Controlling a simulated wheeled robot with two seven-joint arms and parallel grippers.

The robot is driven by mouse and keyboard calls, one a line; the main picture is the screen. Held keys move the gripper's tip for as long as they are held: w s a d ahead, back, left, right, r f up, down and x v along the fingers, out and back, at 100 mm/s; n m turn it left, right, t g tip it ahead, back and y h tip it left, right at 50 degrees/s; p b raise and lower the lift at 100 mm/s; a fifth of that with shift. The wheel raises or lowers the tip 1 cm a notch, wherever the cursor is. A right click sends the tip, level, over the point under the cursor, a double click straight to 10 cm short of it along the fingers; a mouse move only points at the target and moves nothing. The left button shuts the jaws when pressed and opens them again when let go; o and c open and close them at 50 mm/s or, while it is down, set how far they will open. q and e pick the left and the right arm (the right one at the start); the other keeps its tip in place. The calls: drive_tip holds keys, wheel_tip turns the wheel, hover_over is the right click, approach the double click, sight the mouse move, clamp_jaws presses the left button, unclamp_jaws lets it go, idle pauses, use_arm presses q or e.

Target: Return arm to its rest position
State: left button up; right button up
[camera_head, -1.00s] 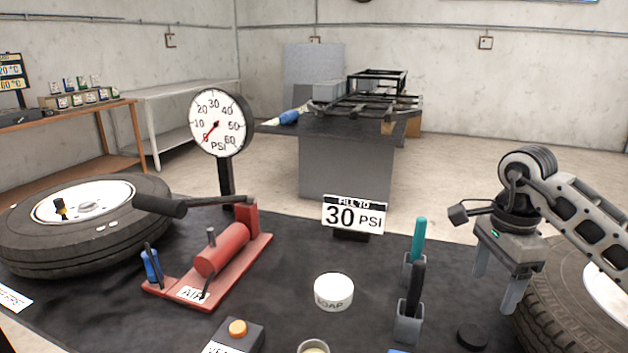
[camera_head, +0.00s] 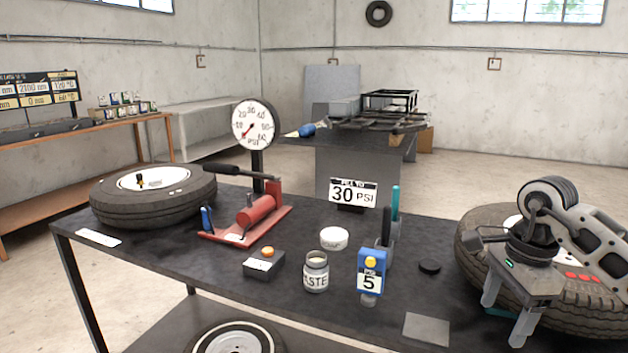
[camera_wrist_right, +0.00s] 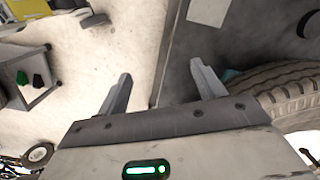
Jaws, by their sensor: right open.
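My right gripper (camera_head: 507,318) is at the right of the head view, above the table's front right part and in front of the right tyre (camera_head: 470,232). Its two fingers are apart with nothing between them. In the right wrist view the open fingers (camera_wrist_right: 163,88) point over the table edge, with pale floor and dark tabletop beyond. The tyre shows at the right there (camera_wrist_right: 285,92). The right arm comes in from the right edge of the head view. My left gripper is in neither view.
A grey plate (camera_head: 426,328) lies near the gripper.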

drive_tip(key=s+a+f+m+y, duration=0.1)
drive_tip(key=a+f+y, duration=0.25)
drive_tip(key=a, duration=0.45)
drive_tip(key=a+f+y, duration=0.3)
drive_tip(key=a+y, duration=0.2)
drive_tip(key=a, duration=0.4)
drive_tip(key=s+a+r+m+t+y, duration=0.2)
drive_tip(key=a+m+y, duration=0.3)
drive_tip(key=m, duration=0.1)
drive_tip(key=s+a+r+m+t+y, duration=0.2)
drive_tip(key=a+m+y, duration=0.3)
drive_tip(key=a, duration=0.1)
drive_tip(key=w+d+f+m+t+h, duration=0.1)
drive_tip(key=d+f+m+t+h, duration=0.4)
drive_tip(key=m, duration=0.8)
drive_tip(key=d+f+m+t+h, duration=0.25)
drive_tip(key=m+t+h, duration=0.45)
drive_tip(key=m, duration=0.7)
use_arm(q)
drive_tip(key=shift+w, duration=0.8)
use_arm(e)
drive_tip(key=s+d+f+m+g+h, duration=0.2)
drive_tip(key=s+f+m+g+h, duration=0.2)
drive_tip(key=s+f+m, duration=0.7)
wheel_tip(320, 180, down, 4)
drive_tip(key=shift+s+d+r+m+g, duration=0.1)
drive_tip(key=shift+s+d+m+g, duration=0.35)
drive_tip(key=shift+g, duration=0.55)
